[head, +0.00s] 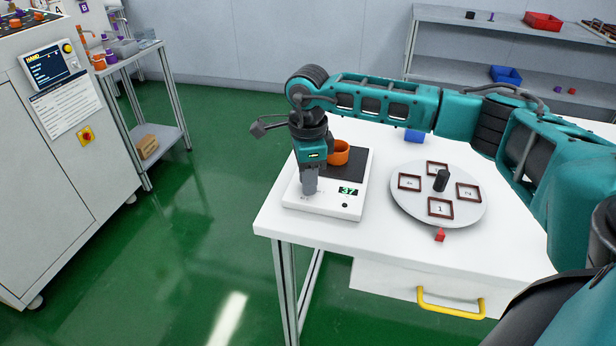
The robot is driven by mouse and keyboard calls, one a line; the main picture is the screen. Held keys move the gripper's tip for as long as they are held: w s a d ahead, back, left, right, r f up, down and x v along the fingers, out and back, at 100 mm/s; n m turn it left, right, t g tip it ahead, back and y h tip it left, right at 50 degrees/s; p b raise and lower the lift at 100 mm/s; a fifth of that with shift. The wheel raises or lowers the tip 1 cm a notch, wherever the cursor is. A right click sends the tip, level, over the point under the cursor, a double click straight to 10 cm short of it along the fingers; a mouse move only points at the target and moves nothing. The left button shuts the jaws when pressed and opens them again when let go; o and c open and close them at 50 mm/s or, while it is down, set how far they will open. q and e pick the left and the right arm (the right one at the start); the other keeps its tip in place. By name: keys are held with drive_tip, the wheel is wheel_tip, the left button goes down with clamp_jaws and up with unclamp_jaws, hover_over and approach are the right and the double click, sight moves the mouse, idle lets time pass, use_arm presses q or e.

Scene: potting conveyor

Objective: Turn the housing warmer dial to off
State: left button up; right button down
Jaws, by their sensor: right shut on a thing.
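The housing warmer (335,208) is a flat white box with a black plate (355,165) at the back, on the white table's left part. Its green display (348,191) reads 37. An orange cup-like housing (340,152) stands at the plate, partly behind my gripper. My right gripper (310,190) points straight down over the warmer's front left and is shut on the dial. The gripper covers the dial, so its pointer setting cannot be read. My left gripper is out of view.
A grey turntable (411,207) with several brown-framed squares and a black centre knob (441,180) stands right of the warmer. A red marker (440,235) and a blue block (414,136) are nearby. A yellow drawer handle (450,305) juts out at the front.

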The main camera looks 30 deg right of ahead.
drive_tip(key=shift+w+r, duration=0.1)
drive_tip(key=shift+r, duration=0.05)
drive_tip(key=c, duration=0.9)
unclamp_jaws()
drive_tip(key=shift+c, duration=0.2)
wheel_tip(320, 180, up, 13)
